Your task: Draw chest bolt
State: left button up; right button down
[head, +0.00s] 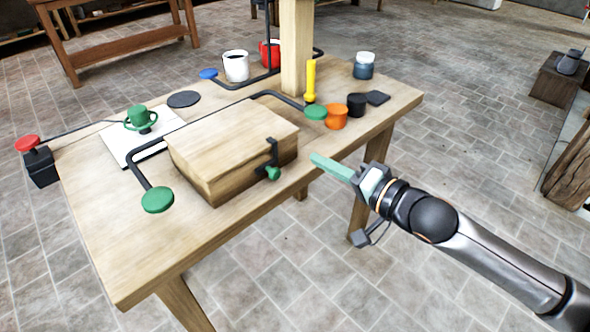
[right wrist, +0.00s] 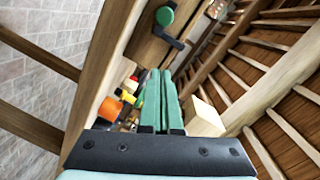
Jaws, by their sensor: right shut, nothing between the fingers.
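The wooden chest (head: 225,140) sits closed on the table. On its front face, near the right corner, is the bolt, a green knob (head: 272,174) beside a black metal hasp (head: 273,150). In the right wrist view the green knob (right wrist: 165,16) and the black hasp (right wrist: 173,40) show ahead of the fingers. My right gripper (head: 316,158) is to the right of the bolt, apart from it. Its green fingers (right wrist: 160,75) are pressed together with nothing between them. My left gripper is not in view.
A bent black rod with green ends (head: 157,200) arches around the chest. An orange cup (head: 336,117), a black cup (head: 356,104), a yellow tool (head: 310,82) and a wooden post (head: 296,45) stand behind the gripper. The table's (head: 130,260) front left is clear.

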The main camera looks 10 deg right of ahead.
aim_at(272, 172)
jog(key=a, duration=0.1)
jog(key=w+a+f, duration=0.1)
jog(key=a, duration=0.1)
jog(key=a+f+b, duration=0.1)
jog(key=a, duration=0.1)
jog(key=shift+w+a, duration=0.1)
jog(key=shift+w, duration=0.2)
jog(key=shift+a, duration=0.1)
jog(key=s+a, duration=0.1)
jog(key=s+a+p, duration=0.1)
jog(key=a, duration=0.1)
jog(key=shift+a, duration=0.15)
dwell(0.4)
